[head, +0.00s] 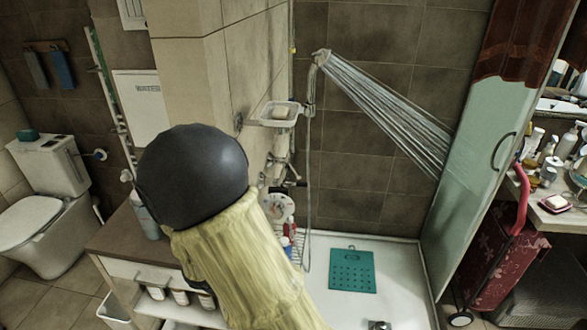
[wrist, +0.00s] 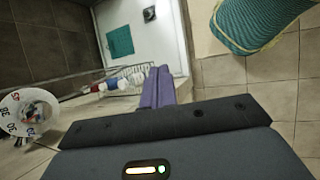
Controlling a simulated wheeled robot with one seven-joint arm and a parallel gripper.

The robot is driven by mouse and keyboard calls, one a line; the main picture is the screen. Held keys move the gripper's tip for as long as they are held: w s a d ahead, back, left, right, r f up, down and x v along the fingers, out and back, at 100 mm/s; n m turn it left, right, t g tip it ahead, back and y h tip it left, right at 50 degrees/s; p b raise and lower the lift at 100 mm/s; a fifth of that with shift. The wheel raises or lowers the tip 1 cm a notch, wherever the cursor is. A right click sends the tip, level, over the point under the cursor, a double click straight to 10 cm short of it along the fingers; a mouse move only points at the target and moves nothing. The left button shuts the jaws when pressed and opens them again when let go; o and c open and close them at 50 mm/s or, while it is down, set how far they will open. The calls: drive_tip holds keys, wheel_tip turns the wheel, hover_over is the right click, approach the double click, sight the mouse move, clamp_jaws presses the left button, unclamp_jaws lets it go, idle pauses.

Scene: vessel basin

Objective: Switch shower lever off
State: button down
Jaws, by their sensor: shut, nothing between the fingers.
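The shower head (head: 320,58) sprays a wide stream of water (head: 390,110) down to the right in the head view. The mixer is not clear in the wrist view. My gripper (wrist: 158,84) shows in the wrist view with its purple fingers together, empty, apart from the wall. In the head view my arm hides the gripper.
A soap dish (head: 280,115) juts from the wall. A teal mat (head: 352,270) lies in the shower tray. A glass panel (head: 475,170) stands right; a cabinet (head: 130,240) stands left.

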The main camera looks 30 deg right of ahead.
wheel_tip(320, 180, up, 8)
drive_tip(key=s+a+m+t+y, duration=0.1)
drive_tip(key=s+m+t+y, duration=0.1)
drive_tip(key=m+y, duration=0.4)
drive_tip(key=m+t, duration=0.1)
drive_tip(key=m, duration=0.2)
drive_tip(key=shift+a+f+m, duration=0.25)
drive_tip(key=shift+m, duration=0.15)
drive_tip(key=shift+w+d, duration=0.1)
drive_tip(key=shift+d, duration=0.05)
drive_tip(key=shift+f, duration=0.1)
